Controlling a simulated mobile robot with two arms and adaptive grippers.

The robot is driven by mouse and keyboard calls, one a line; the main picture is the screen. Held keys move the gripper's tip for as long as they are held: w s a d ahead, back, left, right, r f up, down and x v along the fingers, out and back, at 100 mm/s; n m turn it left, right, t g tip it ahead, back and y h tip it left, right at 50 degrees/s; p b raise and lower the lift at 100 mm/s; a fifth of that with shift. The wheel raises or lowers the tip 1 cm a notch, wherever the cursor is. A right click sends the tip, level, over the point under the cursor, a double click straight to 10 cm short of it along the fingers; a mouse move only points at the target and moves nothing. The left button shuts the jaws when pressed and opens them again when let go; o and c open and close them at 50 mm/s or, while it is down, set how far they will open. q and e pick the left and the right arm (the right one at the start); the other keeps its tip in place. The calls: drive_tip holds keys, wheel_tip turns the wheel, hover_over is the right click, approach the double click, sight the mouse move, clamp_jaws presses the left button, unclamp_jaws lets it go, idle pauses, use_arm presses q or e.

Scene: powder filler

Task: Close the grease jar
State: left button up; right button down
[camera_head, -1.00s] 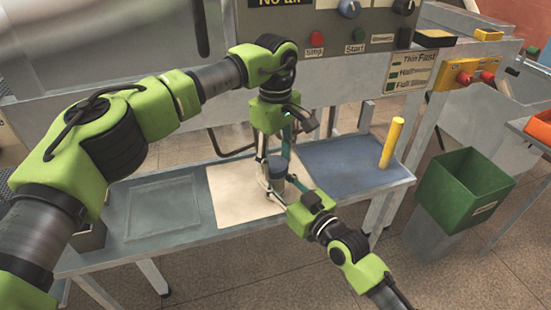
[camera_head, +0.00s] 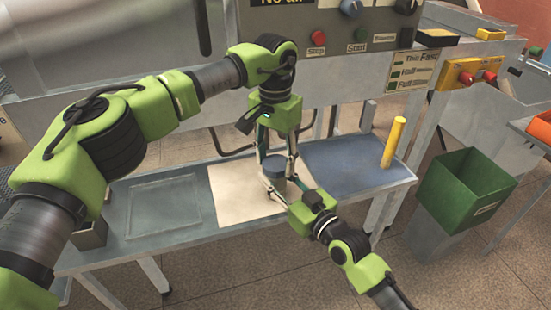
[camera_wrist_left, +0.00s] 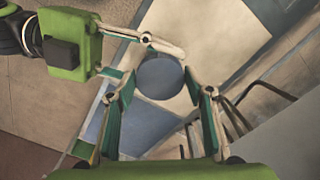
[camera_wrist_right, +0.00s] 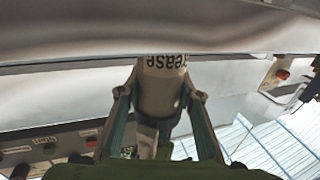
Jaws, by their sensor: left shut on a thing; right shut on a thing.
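The grease jar (camera_wrist_right: 162,88) is pale with dark "ease" lettering and stands on the cream mat (camera_head: 232,196). A round blue-grey lid (camera_wrist_left: 160,77) is on top of it; whether it is fully seated cannot be seen. My left gripper (camera_wrist_left: 160,76) points down from above, its fingertips on opposite sides of the lid. My right gripper (camera_wrist_right: 162,95) comes from the front right and is shut around the jar's body below; its fingers also show in the left wrist view. In the head view the fingers partly hide the jar and lid (camera_head: 274,172).
The metal bench has a recessed panel (camera_head: 163,208) at left and a blue mat (camera_head: 345,163) at right. A yellow post (camera_head: 393,142) stands on the blue mat. A green bin (camera_head: 463,190) is right of the bench. The machine's control panel (camera_head: 325,30) is behind.

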use_arm(q)
drive_tip(key=o, duration=0.8)
drive_tip(key=shift+r, duration=0.1)
drive_tip(key=shift+r, duration=2.2)
drive_tip(key=shift+c, duration=0.3)
